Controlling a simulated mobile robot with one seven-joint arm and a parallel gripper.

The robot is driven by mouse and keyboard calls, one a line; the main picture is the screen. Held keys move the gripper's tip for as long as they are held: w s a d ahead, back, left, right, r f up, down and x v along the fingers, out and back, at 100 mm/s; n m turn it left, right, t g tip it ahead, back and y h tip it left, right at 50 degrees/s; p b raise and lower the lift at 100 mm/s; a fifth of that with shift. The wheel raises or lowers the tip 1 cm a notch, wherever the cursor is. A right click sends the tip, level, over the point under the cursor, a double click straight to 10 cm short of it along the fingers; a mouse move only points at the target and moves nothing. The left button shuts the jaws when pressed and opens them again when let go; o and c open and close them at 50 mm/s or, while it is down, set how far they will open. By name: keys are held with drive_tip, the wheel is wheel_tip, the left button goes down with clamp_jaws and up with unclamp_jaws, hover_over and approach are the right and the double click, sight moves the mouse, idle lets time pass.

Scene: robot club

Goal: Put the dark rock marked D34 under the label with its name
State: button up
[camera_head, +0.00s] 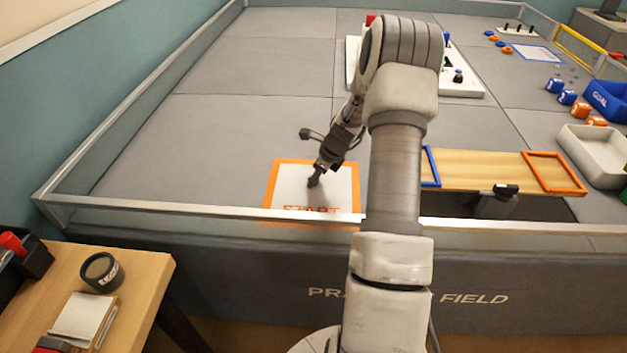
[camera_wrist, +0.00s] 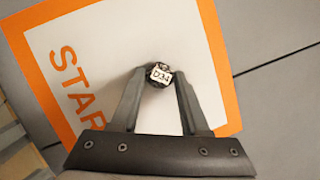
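The dark rock marked D34 (camera_wrist: 159,75) is small, with a white tag on its near face. It sits between the two fingertips of my gripper (camera_wrist: 160,82) in the wrist view, and the fingers look closed against its sides. Behind it is the white START square with an orange border (camera_wrist: 213,60). In the head view my gripper (camera_head: 313,183) points down over this START square (camera_head: 345,167). The rock cannot be made out there, and I cannot tell whether it touches the square. I cannot make out a label with its name in either view.
A low rail (camera_head: 190,212) runs along the field's front edge. A wooden ramp (camera_head: 475,172) with blue and orange frames lies to the right, near a white tray (camera_head: 590,157). Grey floor left of START is clear.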

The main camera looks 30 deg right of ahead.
clamp_jaws()
drive_tip(key=shift+r, duration=0.1)
